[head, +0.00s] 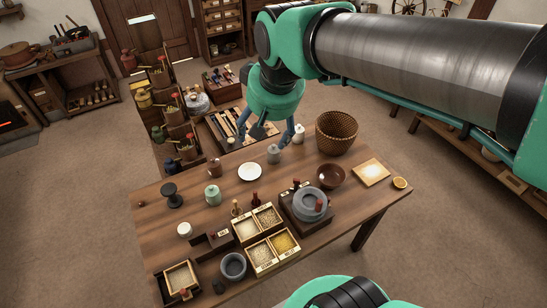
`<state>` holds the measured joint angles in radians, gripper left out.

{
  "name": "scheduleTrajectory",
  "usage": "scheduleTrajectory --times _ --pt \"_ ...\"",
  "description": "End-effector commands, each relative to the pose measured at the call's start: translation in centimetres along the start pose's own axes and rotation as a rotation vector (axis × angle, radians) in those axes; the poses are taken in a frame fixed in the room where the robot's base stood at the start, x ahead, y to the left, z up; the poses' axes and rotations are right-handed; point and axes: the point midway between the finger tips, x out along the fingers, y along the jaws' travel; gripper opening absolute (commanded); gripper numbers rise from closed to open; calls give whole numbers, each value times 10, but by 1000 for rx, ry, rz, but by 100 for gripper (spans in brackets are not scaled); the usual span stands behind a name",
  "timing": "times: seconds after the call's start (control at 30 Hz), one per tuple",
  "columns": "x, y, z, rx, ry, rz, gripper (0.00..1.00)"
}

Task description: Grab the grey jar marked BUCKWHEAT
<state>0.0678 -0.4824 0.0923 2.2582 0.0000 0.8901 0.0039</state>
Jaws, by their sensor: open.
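A grey lidded jar (273,155) stands upright near the far edge of the wooden table (160,207). No marking on it can be read at this size, so I cannot confirm the word BUCKWHEAT. My gripper (265,138) is above and close to this jar, pointing down with its fingers spread open and nothing between them. I cannot tell from this view whether a finger touches the jar. A pale jar (298,135) stands just right of it, close to the right finger. A green jar (212,195) and a brown jar (215,168) stand farther left.
A wicker basket (337,133) stands to the right, with a brown bowl (331,176) and a stone quern (310,204) nearer. Grain boxes (262,254) fill the near middle. A shelf rack (175,115) stands behind the table.

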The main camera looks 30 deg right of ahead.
Motion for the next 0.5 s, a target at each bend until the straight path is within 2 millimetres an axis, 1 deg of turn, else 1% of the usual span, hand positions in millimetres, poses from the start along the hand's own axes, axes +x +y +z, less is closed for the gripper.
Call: scheduleTrajectory --times 0.03,0.1,0.27,0.5 --pt "9 3 -11 8 -15 3 73" --pt "19 8 -27 17 -30 6 73" --pt "47 19 -60 40 -66 14 73" --pt "97 40 -105 74 -119 24 73"
